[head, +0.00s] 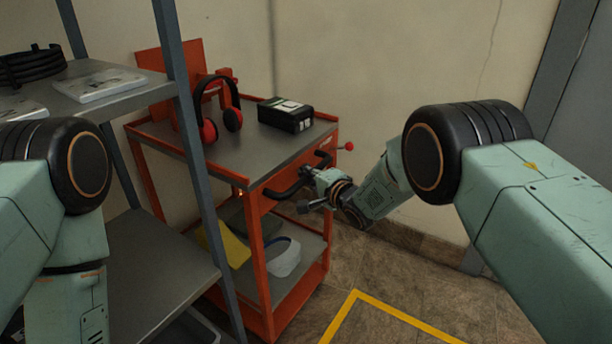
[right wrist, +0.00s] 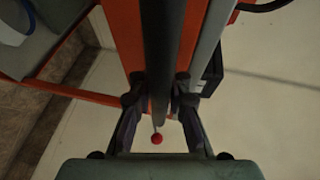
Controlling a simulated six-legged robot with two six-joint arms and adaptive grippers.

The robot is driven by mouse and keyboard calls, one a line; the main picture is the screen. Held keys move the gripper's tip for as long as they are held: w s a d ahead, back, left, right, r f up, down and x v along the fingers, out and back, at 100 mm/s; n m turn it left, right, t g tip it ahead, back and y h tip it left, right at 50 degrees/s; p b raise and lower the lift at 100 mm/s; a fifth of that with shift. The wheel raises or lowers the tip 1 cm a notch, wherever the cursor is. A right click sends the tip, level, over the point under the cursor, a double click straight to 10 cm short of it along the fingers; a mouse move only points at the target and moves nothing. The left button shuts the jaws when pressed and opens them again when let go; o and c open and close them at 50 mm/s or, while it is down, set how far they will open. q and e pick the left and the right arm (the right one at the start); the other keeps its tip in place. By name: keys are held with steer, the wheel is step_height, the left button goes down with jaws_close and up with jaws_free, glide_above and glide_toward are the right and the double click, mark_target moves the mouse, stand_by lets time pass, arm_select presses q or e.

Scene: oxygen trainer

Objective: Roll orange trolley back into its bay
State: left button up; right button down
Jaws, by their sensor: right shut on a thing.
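The orange trolley (head: 256,176) stands against the wall with a grey top and a lower shelf. Its black handle (head: 284,191) sticks out on the right side. My right gripper (head: 318,187) is shut on this handle. In the right wrist view the handle (right wrist: 160,60) runs between the two fingers of my right gripper (right wrist: 159,98). A yellow floor line (head: 345,314) forms a corner to the right of the trolley, apart from its visible base. The trolley's wheels are hidden. My left arm shows at the left, but its gripper is out of view.
A grey shelf rack (head: 185,92) stands close in front of the trolley's left side. Red-and-black headphones (head: 232,120) and a black box (head: 285,115) are on the trolley top. A red knob (head: 349,146) sits near the handle. The floor at the right is clear.

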steer(key=shift+w+a+r, duration=0.3)
steer(key=shift+w, duration=0.05)
steer(key=c, duration=1.5)
jaws_free()
steer(key=shift+s+d+r, duration=0.1)
steer(key=shift+s+d, duration=0.05)
steer(key=shift+c, duration=0.2)
steer(key=shift+o, duration=1.4)
steer(key=shift+f, duration=0.25)
steer(key=shift+s, duration=0.1)
steer(key=v, duration=1.2)
steer(key=shift+f, duration=0.1)
